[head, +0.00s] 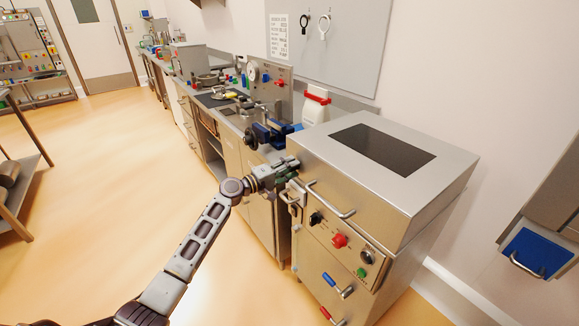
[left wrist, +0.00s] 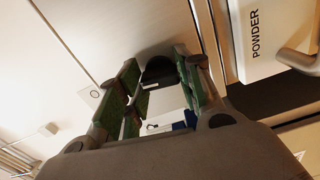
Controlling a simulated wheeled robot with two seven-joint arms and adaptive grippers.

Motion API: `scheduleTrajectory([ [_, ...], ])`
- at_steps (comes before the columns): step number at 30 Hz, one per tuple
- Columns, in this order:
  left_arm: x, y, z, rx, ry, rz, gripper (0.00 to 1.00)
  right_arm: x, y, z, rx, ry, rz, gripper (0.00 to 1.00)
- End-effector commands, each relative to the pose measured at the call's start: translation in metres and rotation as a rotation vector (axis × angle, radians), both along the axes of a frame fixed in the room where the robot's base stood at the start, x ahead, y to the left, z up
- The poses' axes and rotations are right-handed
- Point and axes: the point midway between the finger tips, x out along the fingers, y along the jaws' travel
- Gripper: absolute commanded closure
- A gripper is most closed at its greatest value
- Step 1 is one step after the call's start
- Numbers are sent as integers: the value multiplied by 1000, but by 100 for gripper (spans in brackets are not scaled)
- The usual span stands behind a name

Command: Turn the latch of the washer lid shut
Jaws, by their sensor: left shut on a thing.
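The washer (head: 420,222) is a steel box at the right of the head view. Its lid (head: 440,165), with a dark window, lies down flat on the body. My left gripper (head: 288,172) is at the washer's front left edge, just below the lid. In the left wrist view the green-padded fingers (left wrist: 158,78) are on either side of a dark rounded piece (left wrist: 158,68), which looks like the latch. The gripper is shut on it. In the head view the gripper hides the latch, so its angle cannot be told. My right gripper is out of view.
A white drawer marked POWDER (left wrist: 258,40) is close beside the gripper. The lid's bar handle (head: 330,203) sticks out to the right. Below are knobs, a red button (head: 340,240) and a blue-handled valve (head: 338,286). A bench (head: 232,150) stands left; the floor in front is clear.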

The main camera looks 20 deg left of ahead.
Motion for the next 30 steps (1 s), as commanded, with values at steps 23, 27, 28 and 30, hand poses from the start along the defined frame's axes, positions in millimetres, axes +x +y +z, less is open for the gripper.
scheduleTrajectory([
  [23, 0, 1, -1, -94, 76, 3, 88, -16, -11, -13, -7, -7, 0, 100],
  [27, 0, 1, -1, -94, 75, 3, 55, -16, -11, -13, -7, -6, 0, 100],
  [28, 0, 1, -1, -94, 74, 2, 52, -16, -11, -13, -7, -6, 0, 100],
  [30, 0, 1, -1, -94, 74, 2, 43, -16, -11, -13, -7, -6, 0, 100],
])
